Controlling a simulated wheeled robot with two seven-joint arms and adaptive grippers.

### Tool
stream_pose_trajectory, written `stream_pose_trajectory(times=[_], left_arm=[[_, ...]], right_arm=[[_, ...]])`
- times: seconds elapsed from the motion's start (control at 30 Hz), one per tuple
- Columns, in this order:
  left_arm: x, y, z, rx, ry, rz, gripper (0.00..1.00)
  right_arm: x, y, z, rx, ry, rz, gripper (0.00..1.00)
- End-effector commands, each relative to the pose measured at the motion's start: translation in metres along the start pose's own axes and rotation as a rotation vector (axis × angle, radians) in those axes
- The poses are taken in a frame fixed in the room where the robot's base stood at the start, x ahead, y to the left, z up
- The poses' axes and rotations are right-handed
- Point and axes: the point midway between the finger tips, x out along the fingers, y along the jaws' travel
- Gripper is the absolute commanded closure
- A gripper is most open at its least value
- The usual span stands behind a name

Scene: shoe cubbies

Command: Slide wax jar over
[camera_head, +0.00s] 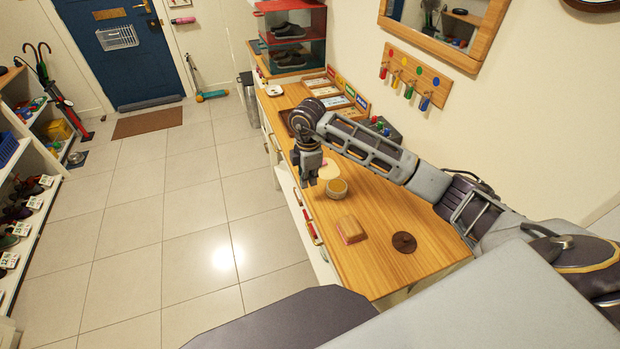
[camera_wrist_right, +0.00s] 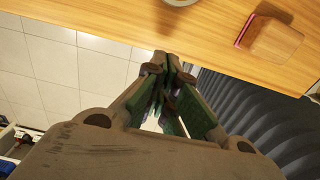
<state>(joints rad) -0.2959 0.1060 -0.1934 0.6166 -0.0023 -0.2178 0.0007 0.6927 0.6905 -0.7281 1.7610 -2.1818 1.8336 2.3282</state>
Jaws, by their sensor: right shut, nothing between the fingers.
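The wax jar (camera_head: 337,190) is a small round pale jar with yellowish content, open at the top. It stands upright on the wooden counter (camera_head: 385,205) near its front edge. My right gripper (camera_head: 309,184) points down just left of the jar, apart from it in the picture. Its fingers are shut and empty. In the right wrist view the closed fingers (camera_wrist_right: 166,62) lie at the counter's edge, and the jar's base (camera_wrist_right: 180,2) is cut off at the top border. My left gripper is not in view.
A wooden block (camera_head: 350,229) and a dark round disc (camera_head: 404,242) lie on the counter nearer to me. Cards and a dark tray stand farther back. The tiled floor to the left is clear.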

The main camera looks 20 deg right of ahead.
Motion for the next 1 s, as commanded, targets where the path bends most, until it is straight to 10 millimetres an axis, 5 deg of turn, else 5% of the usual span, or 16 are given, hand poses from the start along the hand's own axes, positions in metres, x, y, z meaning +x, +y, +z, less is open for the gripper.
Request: stream_pose_trajectory(times=[0.6,1.0], left_arm=[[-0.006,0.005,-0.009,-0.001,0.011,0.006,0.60],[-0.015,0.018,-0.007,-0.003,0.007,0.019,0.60]], right_arm=[[0.081,-0.001,0.000,0.000,0.000,-0.003,1.00],[0.081,-0.001,0.037,-0.001,-0.001,0.000,1.00]])
